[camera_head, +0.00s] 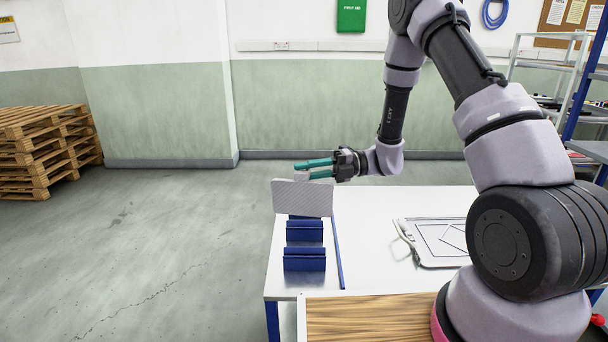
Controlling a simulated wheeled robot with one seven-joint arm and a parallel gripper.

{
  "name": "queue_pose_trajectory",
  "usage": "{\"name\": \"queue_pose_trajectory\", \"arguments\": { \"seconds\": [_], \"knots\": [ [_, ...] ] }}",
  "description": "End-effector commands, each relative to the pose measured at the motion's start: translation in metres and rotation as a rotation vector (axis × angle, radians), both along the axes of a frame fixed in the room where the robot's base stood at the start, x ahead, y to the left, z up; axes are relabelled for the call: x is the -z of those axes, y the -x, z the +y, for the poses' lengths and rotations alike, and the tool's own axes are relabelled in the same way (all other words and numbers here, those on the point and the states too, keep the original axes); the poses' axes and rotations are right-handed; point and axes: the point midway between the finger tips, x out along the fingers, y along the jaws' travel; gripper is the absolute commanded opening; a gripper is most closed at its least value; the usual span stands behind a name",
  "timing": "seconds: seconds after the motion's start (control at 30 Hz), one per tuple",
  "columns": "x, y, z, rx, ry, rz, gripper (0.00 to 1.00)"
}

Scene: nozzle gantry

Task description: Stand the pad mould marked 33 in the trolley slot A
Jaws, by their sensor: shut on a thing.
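My gripper (314,168) has teal fingers and reaches in from the right over the table's left part. It is shut on the pad mould (303,199), a light grey, finely patterned plate held roughly upright below the fingers. No number can be read on it. Blue slotted blocks (304,231) stand in a row on the white table, which seems to be the trolley top (370,205). The plate is at the far end of the row and partly hides a blue part there. I cannot tell whether its lower edge is in a slot. No slot letter is readable.
A thin blue strip (338,253) runs along the right of the blocks. A flat framed panel with a cable (440,243) lies farther right. A wooden board (368,318) is at the front. Stacked pallets (45,145) stand far left; the floor between is clear.

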Motion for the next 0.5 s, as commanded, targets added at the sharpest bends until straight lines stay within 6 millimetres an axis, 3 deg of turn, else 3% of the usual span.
{"name": "queue_pose_trajectory", "arguments": {
  "seconds": [0.2, 0.5],
  "knots": [
    [-0.001, 0.019, 0.004, -0.126, -0.011, 0.095, 0.00],
    [0.014, 0.020, 0.004, -0.131, -0.011, 0.100, 0.00]
  ]
}}
